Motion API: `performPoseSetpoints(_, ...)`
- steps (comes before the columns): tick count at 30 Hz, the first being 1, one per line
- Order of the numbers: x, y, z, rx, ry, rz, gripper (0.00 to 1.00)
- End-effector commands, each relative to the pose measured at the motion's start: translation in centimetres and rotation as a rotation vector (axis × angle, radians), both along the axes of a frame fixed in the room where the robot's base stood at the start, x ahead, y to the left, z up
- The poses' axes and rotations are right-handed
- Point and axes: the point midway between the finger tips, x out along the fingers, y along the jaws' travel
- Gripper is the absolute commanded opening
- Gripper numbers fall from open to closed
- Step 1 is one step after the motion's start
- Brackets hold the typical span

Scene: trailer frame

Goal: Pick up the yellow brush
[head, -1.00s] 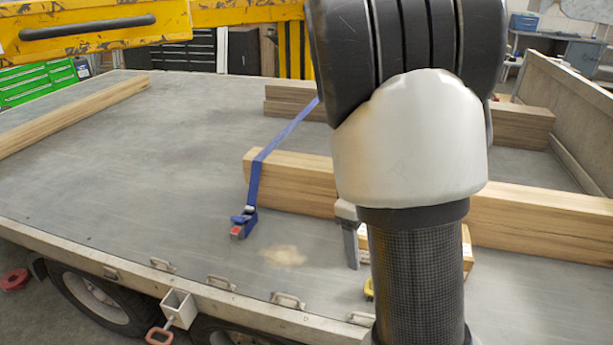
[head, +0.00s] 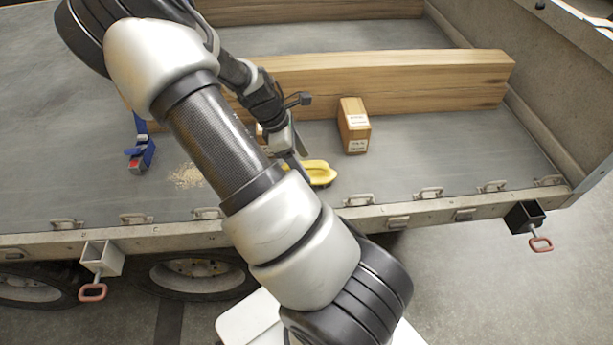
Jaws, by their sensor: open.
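The yellow brush (head: 321,173) lies on the grey trailer deck near its front edge, in the middle of the head view. Its left end is hidden behind my arm and gripper. My gripper (head: 299,162) is open and points down just left of the brush, close to it. I cannot tell whether the fingers touch the brush or stand around part of it. My arm crosses the picture from upper left to lower right and hides part of the deck.
A small cardboard box (head: 354,126) stands right of the brush, before a long wooden beam (head: 420,82). A blue ratchet strap (head: 140,152) and a sawdust patch (head: 187,176) lie to the left. Metal rings line the deck edge (head: 400,212). The deck's right front is clear.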

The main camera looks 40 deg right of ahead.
Motion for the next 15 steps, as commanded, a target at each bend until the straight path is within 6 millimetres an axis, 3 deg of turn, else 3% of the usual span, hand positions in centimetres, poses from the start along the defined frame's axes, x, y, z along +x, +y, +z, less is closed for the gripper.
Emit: performPoseSetpoints(15,-1.7,-2.3,-4.9,0.0,0.001,-0.003,0.67)
